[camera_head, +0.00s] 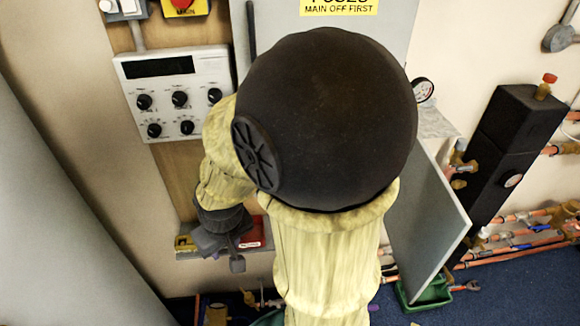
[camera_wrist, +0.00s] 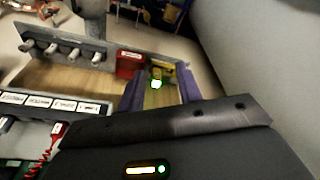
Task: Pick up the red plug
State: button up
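My gripper (camera_head: 224,250) hangs over the narrow ledge below the control panel in the head view. In the wrist view its two dark fingers (camera_wrist: 157,88) stand apart. A small yellow thing with a bright green spot (camera_wrist: 157,78) shows between the fingers, apparently beyond them. A red block with a white label (camera_wrist: 129,64) is just left of the fingers; it also shows beside my gripper in the head view (camera_head: 252,233). A red-and-white piece with a coiled red cord (camera_wrist: 57,129) is at lower left. I cannot tell which red piece is the red plug.
A white panel with black knobs (camera_head: 175,93) is on the wall above the ledge. Several grey pegs (camera_wrist: 62,50) and a row of white labels (camera_wrist: 50,102) flank the board. A black insulated block (camera_head: 515,135) and copper pipes (camera_head: 515,248) are at right.

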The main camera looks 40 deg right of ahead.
jog(key=w+d+f+m+h+b, duration=0.2)
jog(key=d+f+m+h+b, duration=0.4)
jog(key=d+f, duration=0.4)
jog(key=w+d+r+m+t+h+b, duration=0.1)
jog(key=d+r+m+t+h, duration=0.1)
jog(key=r, duration=0.5)
jog(key=w+d+r+m+t+h+b, duration=0.1)
jog(key=d+r+m+t+h+b, duration=0.1)
jog(key=r, duration=0.4)
jog(key=shift+d+r+m+h, duration=0.35)
jog(key=shift+d+m+h, duration=0.1)
jog(key=shift+m+h, duration=0.5)
jog(key=shift+w, duration=0.15)
